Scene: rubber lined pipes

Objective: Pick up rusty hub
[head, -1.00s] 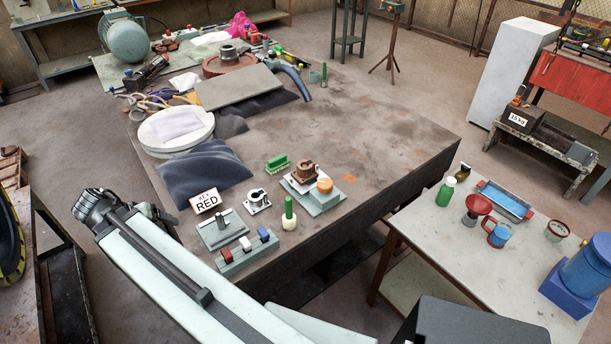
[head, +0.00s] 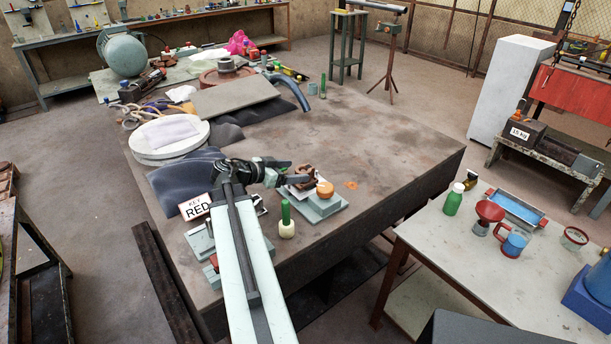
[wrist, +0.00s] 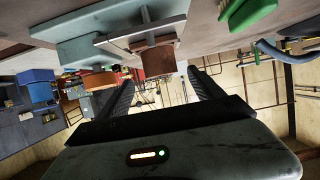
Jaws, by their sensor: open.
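The rusty hub (head: 306,172) is a short brown flanged cylinder on a pale plate at the front of the big workbench, partly hidden by my gripper in the head view. My gripper (head: 290,173) is open and points right, with its fingers at the hub's left side. In the wrist view, which appears upside down, the rusty hub (wrist: 158,61) lies beyond the two dark fingers (wrist: 162,85), between their lines. The fingers are not closed on it. Contact cannot be told.
An orange round piece (head: 325,189) on a grey-blue block (head: 325,207) stands close right of the hub. A green-topped white peg (head: 286,222) and a KEY RED sign (head: 196,207) are nearby. A green block (wrist: 246,14) shows in the wrist view. The bench's right side is clear.

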